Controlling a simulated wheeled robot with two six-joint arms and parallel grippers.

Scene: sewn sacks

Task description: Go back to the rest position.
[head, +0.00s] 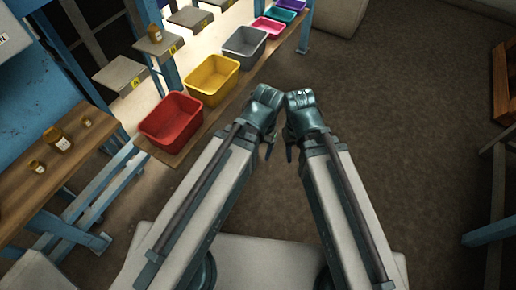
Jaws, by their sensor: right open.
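Both of my arms reach forward over the floor, with their wrists close together near the middle of the head view. My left gripper (268,148) points down beside the right one; its fingers are mostly hidden by its wrist, so I cannot tell its opening. My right gripper (290,151) is open, its dark fingers partly covered by its own wrist. I see nothing held in either gripper. No sack is clearly visible.
Red (171,120), yellow (211,79) and grey (244,43) bins stand on a wooden shelf, with smaller bins behind. Small jars (58,139) stand on a wooden bench (30,195) at left. A wooden crate (505,85) is at far right. Brown floor (420,130) is clear right of my arms.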

